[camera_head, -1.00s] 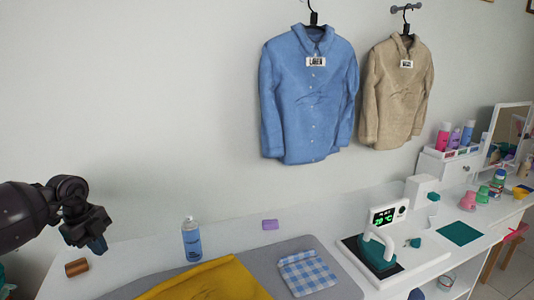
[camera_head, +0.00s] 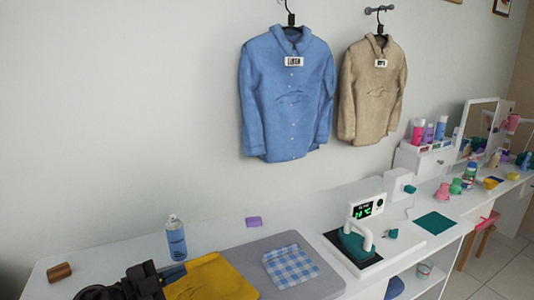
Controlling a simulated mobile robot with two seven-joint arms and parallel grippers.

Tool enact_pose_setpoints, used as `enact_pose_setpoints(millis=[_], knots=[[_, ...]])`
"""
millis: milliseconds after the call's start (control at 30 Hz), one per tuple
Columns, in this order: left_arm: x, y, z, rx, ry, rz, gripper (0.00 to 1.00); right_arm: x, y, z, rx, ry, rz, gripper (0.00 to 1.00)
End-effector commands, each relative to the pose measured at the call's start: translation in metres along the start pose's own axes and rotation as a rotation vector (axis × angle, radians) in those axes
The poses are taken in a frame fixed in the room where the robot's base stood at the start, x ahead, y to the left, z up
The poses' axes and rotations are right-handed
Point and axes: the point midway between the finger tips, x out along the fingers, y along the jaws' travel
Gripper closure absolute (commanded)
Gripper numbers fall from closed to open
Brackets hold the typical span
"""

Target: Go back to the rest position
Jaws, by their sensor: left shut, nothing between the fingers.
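My left gripper (camera_head: 174,273) is at the bottom left, dark and shut with nothing in it. Its tips are at the left end of the folded yellow cloth (camera_head: 212,280) in the picture; I cannot tell whether they touch it. My right gripper is not in view.
A blue spray bottle (camera_head: 176,240), a brown wooden cylinder (camera_head: 60,272) and a purple block (camera_head: 253,222) stand on the white table. A grey mat (camera_head: 318,281) holds the yellow cloth and a blue checked cloth (camera_head: 290,266). A teal-based iron (camera_head: 356,243) stands to the right. A blue shirt (camera_head: 287,100) and a beige shirt (camera_head: 371,90) hang on the wall.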

Motion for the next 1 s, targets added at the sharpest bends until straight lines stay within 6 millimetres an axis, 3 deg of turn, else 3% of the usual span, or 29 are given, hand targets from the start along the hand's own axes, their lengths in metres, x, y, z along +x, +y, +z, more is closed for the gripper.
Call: enact_pose_setpoints(millis=[167, 333, 467, 733, 900, 1000], knots=[[-0.014, -0.001, -0.009, -0.135, -0.089, -0.309, 1.0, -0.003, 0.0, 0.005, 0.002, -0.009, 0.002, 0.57], [-0.045, 0.005, 0.0, -0.281, -0.275, -0.539, 1.0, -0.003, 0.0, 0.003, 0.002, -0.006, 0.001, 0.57], [-0.076, 0.021, 0.011, -0.406, -0.464, -0.658, 1.0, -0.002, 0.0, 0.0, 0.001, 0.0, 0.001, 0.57], [-0.15, 0.089, 0.024, -0.699, -0.915, -0.714, 1.0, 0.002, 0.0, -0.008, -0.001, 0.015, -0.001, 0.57], [-0.19, 0.14, 0.013, -0.872, -1.16, -0.622, 1.0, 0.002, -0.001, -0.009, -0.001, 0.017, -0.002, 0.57], [-0.205, 0.161, 0.004, -0.941, -1.248, -0.562, 1.0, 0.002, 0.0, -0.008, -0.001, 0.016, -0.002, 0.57]])
